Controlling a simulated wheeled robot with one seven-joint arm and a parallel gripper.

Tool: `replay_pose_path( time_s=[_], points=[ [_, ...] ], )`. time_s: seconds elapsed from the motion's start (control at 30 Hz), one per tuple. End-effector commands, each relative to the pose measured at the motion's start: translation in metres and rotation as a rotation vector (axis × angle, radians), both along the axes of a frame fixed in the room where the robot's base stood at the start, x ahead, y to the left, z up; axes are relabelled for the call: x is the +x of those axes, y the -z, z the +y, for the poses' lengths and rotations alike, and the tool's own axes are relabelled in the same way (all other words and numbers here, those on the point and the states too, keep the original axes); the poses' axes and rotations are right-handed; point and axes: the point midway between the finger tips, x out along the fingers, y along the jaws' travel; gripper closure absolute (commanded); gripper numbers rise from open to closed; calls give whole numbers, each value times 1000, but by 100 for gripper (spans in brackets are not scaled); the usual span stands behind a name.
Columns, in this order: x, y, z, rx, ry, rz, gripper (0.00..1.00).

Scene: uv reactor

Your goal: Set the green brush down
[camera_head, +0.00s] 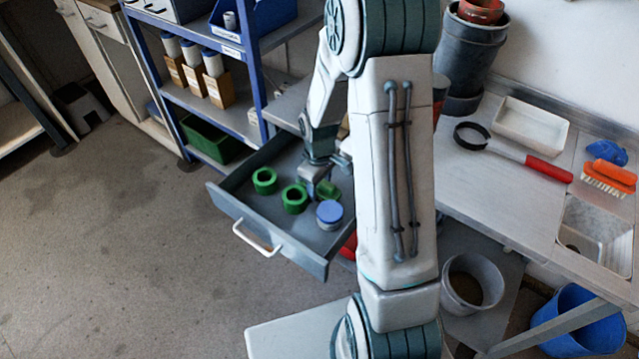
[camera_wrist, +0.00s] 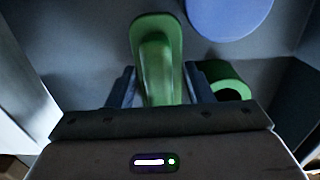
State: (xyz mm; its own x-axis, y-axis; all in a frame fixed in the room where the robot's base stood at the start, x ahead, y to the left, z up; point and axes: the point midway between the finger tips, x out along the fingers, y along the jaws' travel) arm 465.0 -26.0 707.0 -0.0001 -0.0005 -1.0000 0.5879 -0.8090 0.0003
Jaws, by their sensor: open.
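The green brush (camera_head: 328,190) lies in the open grey drawer (camera_head: 283,236), partly hidden by my gripper (camera_head: 322,178). In the wrist view the green brush (camera_wrist: 155,50) shows its long rounded body and raised handle between my two fingers. My gripper (camera_wrist: 160,88) is open, with one finger on each side of the handle. A narrow gap shows on the right side; on the left I cannot tell whether the finger touches. The brush appears to rest on the drawer floor.
The drawer also holds green rings (camera_head: 295,198) and a blue-lidded jar (camera_head: 329,213). A green ring (camera_wrist: 226,80) is just right of my right finger. Drawer walls surround my gripper. The bench (camera_head: 500,190) at right holds a red-handled tool (camera_head: 548,168) and a white tray (camera_head: 530,127).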

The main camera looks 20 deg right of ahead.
Motion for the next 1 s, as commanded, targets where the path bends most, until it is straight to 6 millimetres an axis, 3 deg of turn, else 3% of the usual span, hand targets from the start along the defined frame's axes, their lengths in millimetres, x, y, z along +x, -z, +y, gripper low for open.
replay_pose_path(
  time_s=[0.5, 0.73, 0.87, 1.0],
  points=[
    [1, -99, 0, -1, 0, -4, 53],
    [-1, -122, 0, -1, 4, -3, 53],
    [-12, -138, 3, -7, 46, -19, 53],
    [-41, -169, 10, -16, 158, -56, 53]
  ],
)
